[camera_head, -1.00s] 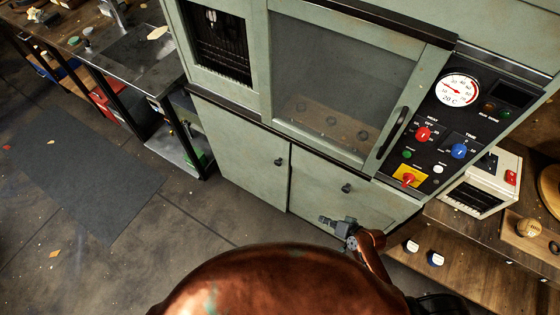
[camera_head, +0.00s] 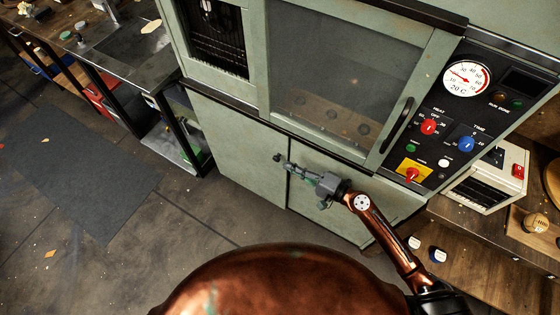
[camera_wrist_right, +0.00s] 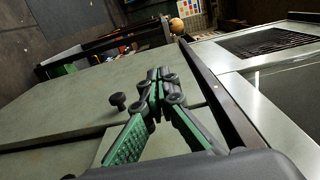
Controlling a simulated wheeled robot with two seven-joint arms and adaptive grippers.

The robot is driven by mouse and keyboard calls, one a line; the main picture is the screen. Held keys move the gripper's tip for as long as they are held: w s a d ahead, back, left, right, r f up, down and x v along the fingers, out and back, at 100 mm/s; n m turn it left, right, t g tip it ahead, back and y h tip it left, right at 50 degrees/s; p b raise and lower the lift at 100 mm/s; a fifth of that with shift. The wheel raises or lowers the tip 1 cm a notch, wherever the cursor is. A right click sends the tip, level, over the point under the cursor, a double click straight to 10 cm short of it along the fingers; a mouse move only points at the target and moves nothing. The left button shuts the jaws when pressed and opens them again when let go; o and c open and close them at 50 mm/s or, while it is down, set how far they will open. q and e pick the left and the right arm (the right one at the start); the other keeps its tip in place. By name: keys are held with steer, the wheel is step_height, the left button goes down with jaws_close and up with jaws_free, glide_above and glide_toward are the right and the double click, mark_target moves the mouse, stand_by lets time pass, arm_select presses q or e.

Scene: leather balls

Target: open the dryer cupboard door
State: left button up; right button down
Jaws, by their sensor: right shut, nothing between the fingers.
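The dryer is a pale green cabinet. Its lower cupboard has a left door (camera_head: 240,150) and a right door (camera_head: 305,215), both closed. The left door's dark knob (camera_head: 277,157) also shows in the right wrist view (camera_wrist_right: 118,101), to the left of the fingers. The right door's knob is hidden behind my right gripper. My right gripper (camera_head: 290,165) is shut and empty, in front of the two doors with its fingertips pointing left, close to the left knob. In the wrist view its fingertips (camera_wrist_right: 158,75) come together, apart from the knob. My left gripper is not in view.
Above the doors are a dark ledge, a closed window door with a handle (camera_head: 397,124), and a control panel (camera_head: 440,135) on the right. A workbench (camera_head: 140,68) stands left. A small white device (camera_head: 492,180) stands right. Open floor (camera_head: 190,235) lies in front.

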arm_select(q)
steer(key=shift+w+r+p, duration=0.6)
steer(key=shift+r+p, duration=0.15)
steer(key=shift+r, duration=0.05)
arm_select(e)
steer(key=x, duration=0.9)
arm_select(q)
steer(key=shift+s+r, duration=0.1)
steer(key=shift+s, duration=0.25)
arm_select(e)
steer(key=shift+s+a, duration=0.2)
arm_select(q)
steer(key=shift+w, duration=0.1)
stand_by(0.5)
